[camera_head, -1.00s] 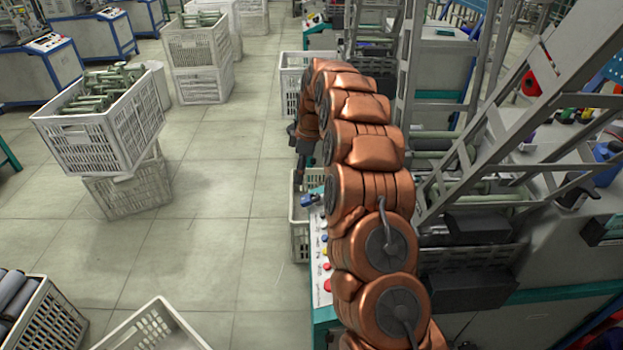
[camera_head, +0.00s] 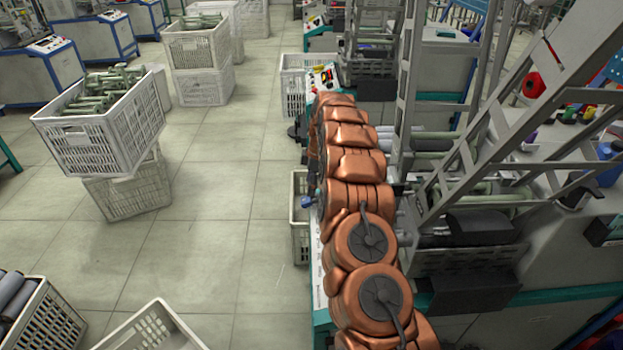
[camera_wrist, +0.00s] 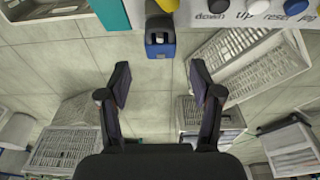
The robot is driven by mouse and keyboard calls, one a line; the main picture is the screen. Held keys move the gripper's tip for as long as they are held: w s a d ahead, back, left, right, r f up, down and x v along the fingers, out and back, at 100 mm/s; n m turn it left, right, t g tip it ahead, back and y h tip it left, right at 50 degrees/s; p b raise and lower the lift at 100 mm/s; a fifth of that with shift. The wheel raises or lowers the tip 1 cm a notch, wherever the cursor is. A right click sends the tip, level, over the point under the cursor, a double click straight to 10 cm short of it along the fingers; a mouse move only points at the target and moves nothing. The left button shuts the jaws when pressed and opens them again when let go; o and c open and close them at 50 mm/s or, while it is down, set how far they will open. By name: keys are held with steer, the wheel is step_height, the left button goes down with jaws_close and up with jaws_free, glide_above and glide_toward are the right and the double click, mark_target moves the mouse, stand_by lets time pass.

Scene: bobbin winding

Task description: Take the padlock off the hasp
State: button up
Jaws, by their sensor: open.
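A blue padlock (camera_wrist: 160,46) with dark and silvery parts hangs at the edge of the white control panel in the wrist view. It also shows as a small blue spot (camera_head: 307,202) left of my arm in the head view. The hasp cannot be made out clearly. My gripper (camera_wrist: 160,85) is open and empty, its two dark fingers spread either side of the padlock's line. In the picture the padlock lies above the fingertips, roughly centred, with no contact visible. In the head view my arm hides most of my gripper.
The control panel (camera_wrist: 215,14) carries labelled buttons, with a yellow part (camera_wrist: 168,5) just above the padlock. A pale crate (camera_head: 299,240) stands on the floor beside the machine. The machine's slanted metal frame (camera_head: 500,140) rises right of my arm.

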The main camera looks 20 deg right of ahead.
mark_target(308, 198)
steer(key=shift+w+a+f+b, duration=0.15)
steer(key=shift+f+b, duration=0.2)
steer(key=shift+f, duration=0.6)
steer(key=shift+a+f+b, duration=0.15)
steer(key=shift+f+b, duration=0.25)
steer(key=shift+f, duration=0.6)
steer(key=shift+w+a+f+b, duration=0.15)
steer(key=shift+f+b, duration=0.2)
steer(key=shift+f, duration=0.6)
steer(key=shift+s, duration=0.1)
steer(key=c, duration=1.2)
steer(key=shift+b, duration=0.35)
steer(key=shift+s+d+r+b, duration=0.25)
steer(key=shift+d+b, duration=0.05)
steer(key=shift+d, duration=0.2)
steer(key=shift+r, duration=0.2)
jaws_close()
